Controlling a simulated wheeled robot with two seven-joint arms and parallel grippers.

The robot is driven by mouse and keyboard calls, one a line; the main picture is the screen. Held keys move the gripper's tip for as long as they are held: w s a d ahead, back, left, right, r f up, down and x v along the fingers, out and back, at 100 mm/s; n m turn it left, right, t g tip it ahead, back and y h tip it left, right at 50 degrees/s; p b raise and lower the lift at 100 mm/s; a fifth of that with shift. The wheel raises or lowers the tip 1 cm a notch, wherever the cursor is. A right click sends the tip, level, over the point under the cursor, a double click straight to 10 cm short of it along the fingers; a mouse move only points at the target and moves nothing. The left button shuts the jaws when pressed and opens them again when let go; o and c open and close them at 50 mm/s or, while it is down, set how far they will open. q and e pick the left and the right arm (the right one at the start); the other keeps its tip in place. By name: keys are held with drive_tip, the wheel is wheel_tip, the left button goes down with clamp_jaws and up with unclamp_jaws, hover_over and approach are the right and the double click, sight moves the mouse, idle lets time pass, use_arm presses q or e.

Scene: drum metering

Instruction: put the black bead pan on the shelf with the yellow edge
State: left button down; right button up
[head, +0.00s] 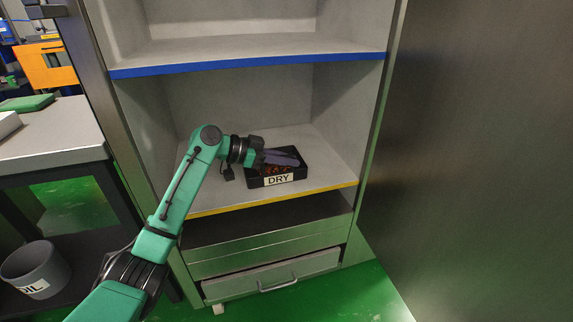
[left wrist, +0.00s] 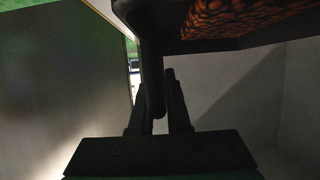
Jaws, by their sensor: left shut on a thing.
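The black bead pan (head: 289,177) is a dark rectangular tray with a white DRY label and reddish-brown beads inside. In the head view it is at the shelf with the yellow edge (head: 325,187), within the cabinet bay; I cannot tell whether its base touches the shelf. My left gripper (head: 270,157) reaches in from the left and is shut on the pan. In the left wrist view the fingers (left wrist: 158,110) close around the pan's dark wall (left wrist: 152,65), and beads (left wrist: 235,17) show at the top. My right gripper is not in view.
A shelf with a blue edge (head: 250,64) lies above the arm. The cabinet's side walls bound the bay. A drawer (head: 272,278) is below. A large dark panel (head: 480,160) stands at right. A bench (head: 50,140) and grey bucket (head: 36,270) are at left.

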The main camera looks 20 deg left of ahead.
use_arm(q)
drive_tip(key=c, duration=0.9)
unclamp_jaws()
drive_tip(key=p+v, duration=0.1)
drive_tip(key=v, duration=0.6)
drive_tip(key=shift+s+a+r+p, duration=0.1)
drive_tip(key=shift+s+a+p, duration=0.1)
drive_tip(key=shift+p, duration=0.1)
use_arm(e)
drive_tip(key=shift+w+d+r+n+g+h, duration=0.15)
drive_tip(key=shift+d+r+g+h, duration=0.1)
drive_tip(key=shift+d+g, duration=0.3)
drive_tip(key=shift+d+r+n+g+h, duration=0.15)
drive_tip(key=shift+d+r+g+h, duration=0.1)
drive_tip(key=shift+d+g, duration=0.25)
